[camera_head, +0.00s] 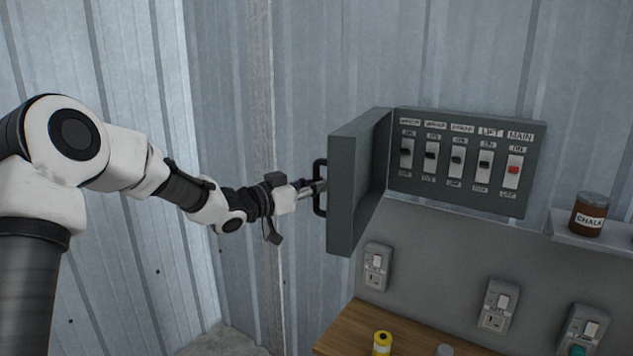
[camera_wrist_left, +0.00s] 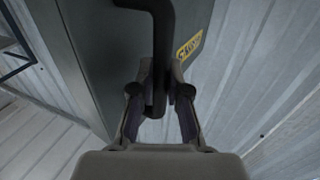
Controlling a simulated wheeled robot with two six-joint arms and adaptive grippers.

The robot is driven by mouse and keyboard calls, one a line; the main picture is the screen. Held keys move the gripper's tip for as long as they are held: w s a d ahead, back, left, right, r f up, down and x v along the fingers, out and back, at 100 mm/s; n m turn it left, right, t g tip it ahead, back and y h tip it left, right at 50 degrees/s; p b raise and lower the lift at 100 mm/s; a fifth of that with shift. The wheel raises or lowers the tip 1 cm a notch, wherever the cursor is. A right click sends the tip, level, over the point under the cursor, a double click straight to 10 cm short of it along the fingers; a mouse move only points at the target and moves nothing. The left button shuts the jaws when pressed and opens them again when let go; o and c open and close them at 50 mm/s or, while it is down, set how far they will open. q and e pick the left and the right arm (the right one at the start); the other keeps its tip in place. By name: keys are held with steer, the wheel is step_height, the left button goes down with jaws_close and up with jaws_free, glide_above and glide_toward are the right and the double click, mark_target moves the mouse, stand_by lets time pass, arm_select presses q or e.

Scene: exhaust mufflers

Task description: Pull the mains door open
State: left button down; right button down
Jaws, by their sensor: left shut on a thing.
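The grey mains door (camera_head: 352,190) stands swung out from the left side of the mains box (camera_head: 466,160). The box's row of labelled switches is exposed, with a red switch (camera_head: 513,170) under the MAIN label. A black bar handle (camera_head: 319,187) is on the door's outer face. My left gripper (camera_head: 316,187) is shut on the handle. In the left wrist view the fingers (camera_wrist_left: 160,98) close on either side of the dark handle (camera_wrist_left: 161,50), and part of a yellow label (camera_wrist_left: 189,46) shows on the door. My right gripper is not in view.
Wall sockets (camera_head: 377,267) are below the box. A wooden bench (camera_head: 345,330) holds a yellow-topped item (camera_head: 382,343). A brown chalk jar (camera_head: 590,214) stands on a shelf (camera_head: 600,237) at right. Corrugated metal walls (camera_head: 225,120) form a corner behind my left arm.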

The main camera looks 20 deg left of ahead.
arm_select(q)
steer(key=shift+d+r, duration=0.1)
steer(key=shift+r, duration=0.1)
steer(key=c, duration=1.1)
jaws_free()
steer(key=shift+c, duration=0.2)
steer(key=shift+w+d+f, duration=0.1)
steer(key=shift+d, duration=0.05)
steer(key=v, duration=1.2)
steer(key=shift+w+f, duration=0.1)
